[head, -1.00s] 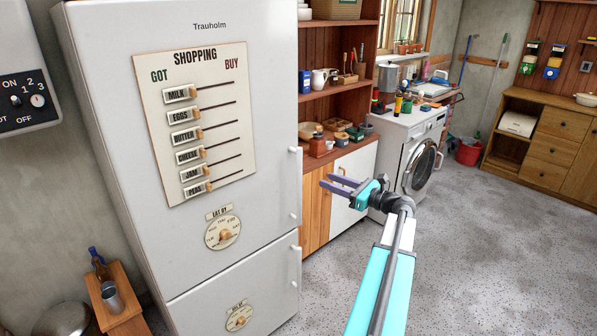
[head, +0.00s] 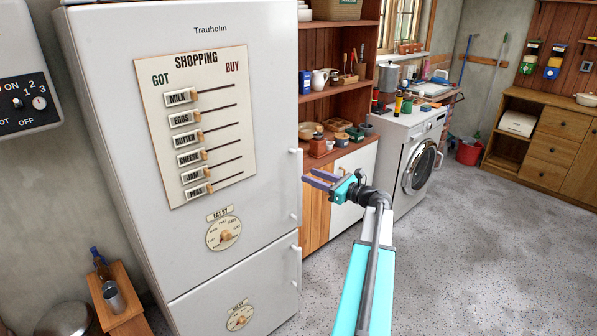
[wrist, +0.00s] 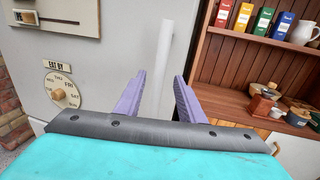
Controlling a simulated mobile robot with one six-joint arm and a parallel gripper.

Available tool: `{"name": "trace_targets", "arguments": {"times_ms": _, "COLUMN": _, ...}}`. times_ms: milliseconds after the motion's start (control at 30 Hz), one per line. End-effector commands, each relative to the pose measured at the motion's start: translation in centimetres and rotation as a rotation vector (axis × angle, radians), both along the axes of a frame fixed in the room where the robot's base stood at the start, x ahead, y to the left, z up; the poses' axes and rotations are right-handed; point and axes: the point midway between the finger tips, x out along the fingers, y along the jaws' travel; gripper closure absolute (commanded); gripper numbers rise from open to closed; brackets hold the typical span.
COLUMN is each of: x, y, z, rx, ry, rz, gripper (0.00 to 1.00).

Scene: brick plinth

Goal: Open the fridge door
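The white fridge (head: 262,120) stands upright at the left with its upper door shut. Its upper door handle (head: 295,190) is a white vertical bar on the door's right edge. In the wrist view the handle (wrist: 163,60) appears between my two purple fingers. My gripper (head: 307,178) is open and empty, just right of the handle in the head view; the fingers (wrist: 160,80) are spread on either side of the bar's line. I cannot tell whether the fingertips reach around it. The lower door, with its own handle (head: 296,268), is also shut.
A shelf unit and low cupboard (head: 352,188) stand close behind my gripper, right of the fridge. A washing machine (head: 415,165) is farther right. A small wooden stool (head: 120,290) is left of the fridge. The grey floor (head: 480,260) at right is clear.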

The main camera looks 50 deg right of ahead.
Motion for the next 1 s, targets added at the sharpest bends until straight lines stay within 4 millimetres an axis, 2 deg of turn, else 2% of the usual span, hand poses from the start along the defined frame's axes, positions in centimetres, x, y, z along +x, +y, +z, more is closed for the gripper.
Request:
{"name": "trace_targets", "arguments": {"times_ms": 200, "x": 3.2, "y": 0.4, "z": 0.1, "rx": 0.001, "ry": 0.000, "rz": 0.002, "gripper": 0.64}}
{"name": "trace_targets", "arguments": {"times_ms": 400, "x": 5.4, "y": 0.6, "z": 0.0, "rx": 0.002, "ry": -0.001, "rz": 0.001, "gripper": 0.64}}
{"name": "trace_targets", "arguments": {"times_ms": 600, "x": 6.4, "y": 0.8, "z": 0.0, "rx": 0.001, "ry": 0.000, "rz": 0.000, "gripper": 0.64}}
{"name": "trace_targets", "arguments": {"times_ms": 867, "x": 6.4, "y": 0.8, "z": 0.0, "rx": 0.001, "ry": 0.000, "rz": 0.000, "gripper": 0.64}}
{"name": "trace_targets", "arguments": {"times_ms": 900, "x": 6.4, "y": 0.8, "z": 0.0, "rx": 0.001, "ry": 0.000, "rz": 0.000, "gripper": 0.66}}
{"name": "trace_targets", "arguments": {"times_ms": 1000, "x": 6.4, "y": 0.8, "z": 0.0, "rx": 0.001, "ry": 0.000, "rz": 0.000, "gripper": 0.83}}
